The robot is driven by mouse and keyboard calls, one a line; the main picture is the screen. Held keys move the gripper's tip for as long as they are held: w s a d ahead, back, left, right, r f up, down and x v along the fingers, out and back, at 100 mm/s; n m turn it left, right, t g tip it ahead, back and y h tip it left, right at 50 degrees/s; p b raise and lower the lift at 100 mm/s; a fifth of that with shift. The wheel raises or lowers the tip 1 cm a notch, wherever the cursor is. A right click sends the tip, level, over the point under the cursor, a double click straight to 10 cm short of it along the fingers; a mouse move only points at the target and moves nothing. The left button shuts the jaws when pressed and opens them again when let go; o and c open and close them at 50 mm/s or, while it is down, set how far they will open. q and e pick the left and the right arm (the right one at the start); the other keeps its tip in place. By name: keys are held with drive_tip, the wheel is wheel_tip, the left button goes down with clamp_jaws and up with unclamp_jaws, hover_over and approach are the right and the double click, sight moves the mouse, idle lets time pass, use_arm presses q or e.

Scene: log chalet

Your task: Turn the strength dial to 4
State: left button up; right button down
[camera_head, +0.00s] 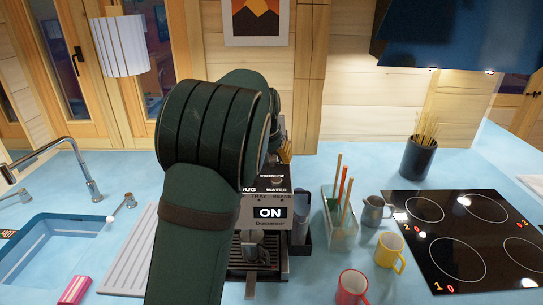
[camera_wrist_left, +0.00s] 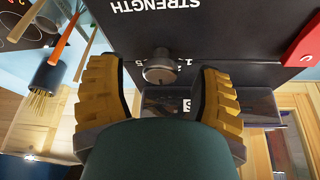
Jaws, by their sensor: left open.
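The coffee machine (camera_head: 281,185) stands on the blue counter, partly hidden behind my left arm, with an ON sign on its front. The strength dial (camera_wrist_left: 160,68) is a small round metal knob on a dark panel, under the upside-down word STRENGTH in the left wrist view. Digits show on both sides of it, partly hidden; I cannot tell its setting. My left gripper (camera_wrist_left: 157,72) is open, its two yellow ridged fingers apart, one on each side of the dial, with gaps showing. In the head view my arm hides the dial. My right gripper is not in view.
Right of the machine stand a utensil holder (camera_head: 341,232), a metal jug (camera_head: 374,211), a yellow mug (camera_head: 388,250) and a red mug (camera_head: 351,288). The hob (camera_head: 465,238) is farther right. The sink (camera_head: 45,250) is left. A red part (camera_wrist_left: 303,45) shows beside the panel.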

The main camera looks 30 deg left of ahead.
use_arm(q)
clamp_jaws()
drive_tip(key=shift+s+f, duration=0.1)
idle(0.4)
drive_tip(key=m+h+b, duration=0.1)
drive_tip(key=m, duration=0.1)
drive_tip(key=shift+a+f+m, duration=0.1)
drive_tip(key=shift+m, duration=0.3)
drive_tip(key=shift+m+h+b, duration=0.35)
drive_tip(key=shift+m+h, duration=0.25)
drive_tip(key=shift+m, duration=0.8)
